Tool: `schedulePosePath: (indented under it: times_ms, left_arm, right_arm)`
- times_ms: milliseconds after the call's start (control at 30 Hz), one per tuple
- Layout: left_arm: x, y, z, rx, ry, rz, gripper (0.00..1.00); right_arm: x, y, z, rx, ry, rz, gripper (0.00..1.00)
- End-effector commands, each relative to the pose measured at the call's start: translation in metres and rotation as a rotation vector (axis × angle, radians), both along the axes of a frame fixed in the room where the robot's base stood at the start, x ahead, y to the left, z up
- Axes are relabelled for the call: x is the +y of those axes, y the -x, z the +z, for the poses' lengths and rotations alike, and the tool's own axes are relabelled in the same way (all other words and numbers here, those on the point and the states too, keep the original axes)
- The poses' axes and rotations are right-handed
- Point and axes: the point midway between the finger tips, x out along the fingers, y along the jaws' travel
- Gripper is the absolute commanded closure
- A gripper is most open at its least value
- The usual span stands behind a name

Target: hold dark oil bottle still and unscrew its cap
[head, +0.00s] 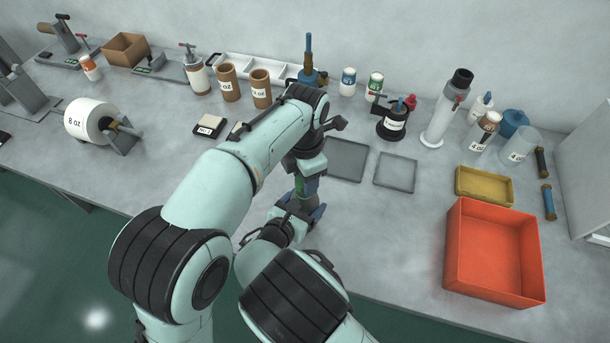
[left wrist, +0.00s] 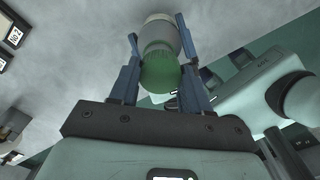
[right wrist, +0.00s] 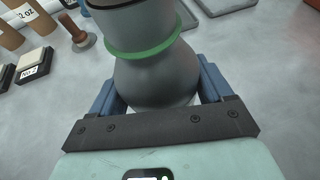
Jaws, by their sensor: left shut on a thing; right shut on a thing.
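The dark oil bottle (right wrist: 155,80) is grey with a green band and stands upright in the right wrist view. My right gripper (head: 302,208) is shut on its wide lower body, with a blue finger on each side. My left gripper (head: 308,182) comes down from above and is shut on its upper, capped end. In the left wrist view a green round part (left wrist: 160,72) of the bottle lies between the fingers, with grey beyond it. In the head view my left arm and the grippers hide most of the bottle. I cannot tell exactly where the cap meets the neck.
A dark flat tray (head: 347,160) and a grey pad (head: 395,171) lie right of the grippers. An orange-red bin (head: 494,262) and a yellow tray (head: 484,184) stand farther right. Brown cups (head: 228,84) and bottles line the back.

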Motion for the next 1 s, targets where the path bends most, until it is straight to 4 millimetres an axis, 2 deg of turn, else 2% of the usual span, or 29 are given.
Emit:
schedulePosePath:
  times_ms: [67,333,633,667,700,1000]
  left_arm:
    - [0.0,0.0,0.003,-0.001,0.0,0.0,0.9]
    - [0.0,-0.001,0.034,-0.003,0.002,0.0,0.9]
    - [0.0,0.0,0.04,0.0,0.0,0.0,0.9]
    - [0.0,0.0,0.04,0.0,0.0,0.0,0.9]
    - [0.0,0.0,0.04,0.0,0.0,0.0,0.9]
    - [0.0,0.0,0.041,-0.001,0.0,0.0,0.9]
  right_arm:
    - [0.0,0.0,0.0,0.0,0.0,0.001,1.0]
    - [0.0,0.0,0.0,0.0,0.0,0.001,1.0]
    - [0.0,0.0,0.0,0.0,0.0,0.001,1.0]
    - [0.0,0.0,0.0,0.0,0.0,0.001,0.14]
    - [0.0,0.0,0.0,0.0,0.0,0.001,0.01]
    - [0.001,0.0,0.001,0.0,0.0,0.0,0.0]
